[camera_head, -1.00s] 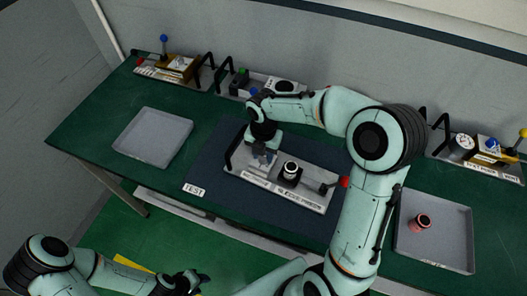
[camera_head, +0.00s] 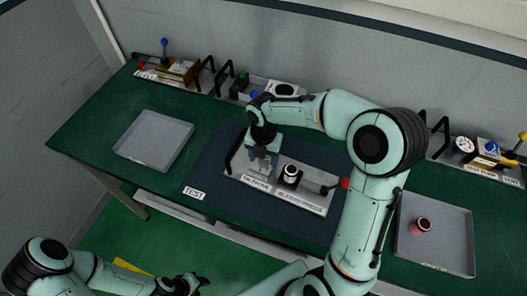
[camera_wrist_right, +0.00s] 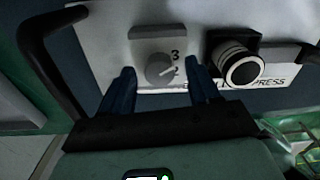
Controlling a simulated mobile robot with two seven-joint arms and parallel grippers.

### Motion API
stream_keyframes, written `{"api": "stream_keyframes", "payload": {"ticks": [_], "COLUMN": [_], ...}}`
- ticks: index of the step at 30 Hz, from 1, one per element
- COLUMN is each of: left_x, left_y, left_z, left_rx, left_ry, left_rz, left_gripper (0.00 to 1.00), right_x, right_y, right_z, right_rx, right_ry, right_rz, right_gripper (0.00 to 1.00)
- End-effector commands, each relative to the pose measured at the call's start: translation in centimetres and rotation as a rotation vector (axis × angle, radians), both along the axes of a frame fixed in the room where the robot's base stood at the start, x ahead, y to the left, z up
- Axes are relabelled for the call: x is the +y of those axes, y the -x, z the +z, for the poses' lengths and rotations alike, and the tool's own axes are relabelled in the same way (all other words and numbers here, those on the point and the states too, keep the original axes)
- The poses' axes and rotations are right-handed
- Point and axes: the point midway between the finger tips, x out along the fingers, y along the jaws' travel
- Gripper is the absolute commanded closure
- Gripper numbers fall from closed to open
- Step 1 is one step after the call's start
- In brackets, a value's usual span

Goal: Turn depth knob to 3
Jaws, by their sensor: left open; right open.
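The depth knob (camera_wrist_right: 160,69) is a round grey dial on a grey block, with the numerals 2 and 3 visible at its right side. Its pointer setting is hard to read. The block sits on the light panel of the press unit (camera_head: 300,200), on the dark mat. My right gripper (camera_wrist_right: 160,70) is open, its two blue fingers on either side of the knob in the wrist view, with no clear contact. In the head view my right gripper (camera_head: 263,160) is over the panel's left part and hides the knob. My left gripper (camera_head: 196,282) is open and empty at the bottom, away from the panel.
A black-and-white cylinder (camera_head: 290,174) stands right of the knob, and a red-tipped lever (camera_head: 343,184) is further right. A black handle (camera_wrist_right: 45,50) rises at the panel's left. Grey trays (camera_head: 155,140) (camera_head: 458,240) lie at both sides; the right one holds a red part (camera_head: 421,225).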

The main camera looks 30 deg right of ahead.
Motion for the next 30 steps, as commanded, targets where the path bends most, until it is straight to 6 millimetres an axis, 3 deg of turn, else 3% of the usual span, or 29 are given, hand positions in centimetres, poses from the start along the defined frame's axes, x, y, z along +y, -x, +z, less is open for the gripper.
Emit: {"api": "stream_keyframes", "payload": {"ticks": [5, 18, 24, 30], "left_x": [0.0, 0.0, 0.0, 0.0], "left_y": [-0.3, -0.4, -0.4, -0.4], "left_z": [0.2, 0.3, 0.3, 0.3], "left_rx": [-0.003, -0.004, -0.004, -0.004], "left_ry": [0.000, 0.000, 0.000, 0.000], "left_rz": [0.000, 0.000, 0.000, 0.000], "left_gripper": [0.57, 0.57, 0.57, 0.57], "right_x": [0.0, 0.0, 0.0, 0.0], "right_y": [-0.2, -0.1, 0.0, 0.0], "right_z": [2.1, 11.3, 13.1, 13.4], "right_rx": [-0.007, -0.006, -0.002, -0.002], "right_ry": [0.000, 0.000, -0.001, -0.001], "right_rz": [-0.001, 0.000, 0.001, 0.001], "right_gripper": [0.39, 0.39, 0.39, 0.39]}}
